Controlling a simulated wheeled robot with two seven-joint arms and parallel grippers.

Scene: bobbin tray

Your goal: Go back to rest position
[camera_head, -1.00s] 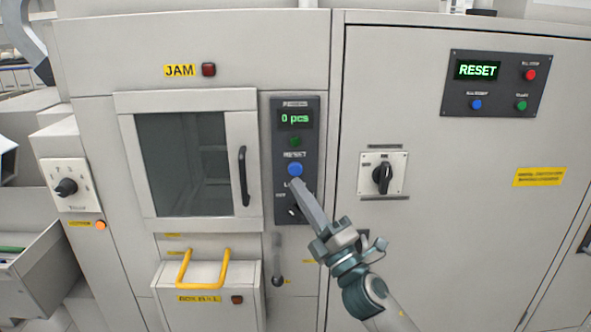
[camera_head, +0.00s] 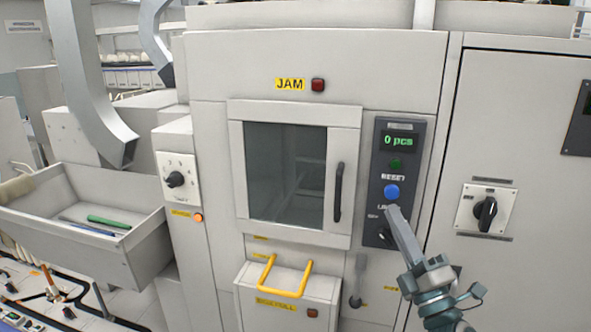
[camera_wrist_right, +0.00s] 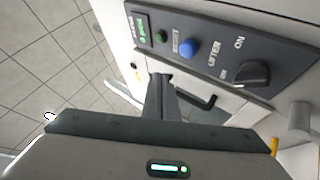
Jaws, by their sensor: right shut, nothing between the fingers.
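My right gripper (camera_head: 391,212) is shut and empty in the head view. Its fingertips lie just below the blue RESET button (camera_head: 391,192) in the picture, in front of the dark control panel (camera_head: 384,165). The panel display reads "0 pcs". In the right wrist view my shut fingers (camera_wrist_right: 160,78) point toward the machine, with the blue button (camera_wrist_right: 188,47) and the black LIFTER knob (camera_wrist_right: 253,73) beyond them. A gap to the panel seems to show there. My left gripper is not in view.
The machine door (camera_head: 285,175) with its black handle is closed. A yellow-handled box (camera_head: 288,300) sticks out below it. At the left is a grey bin (camera_head: 60,215) holding a green item. A rotary switch (camera_head: 485,212) is on the right cabinet.

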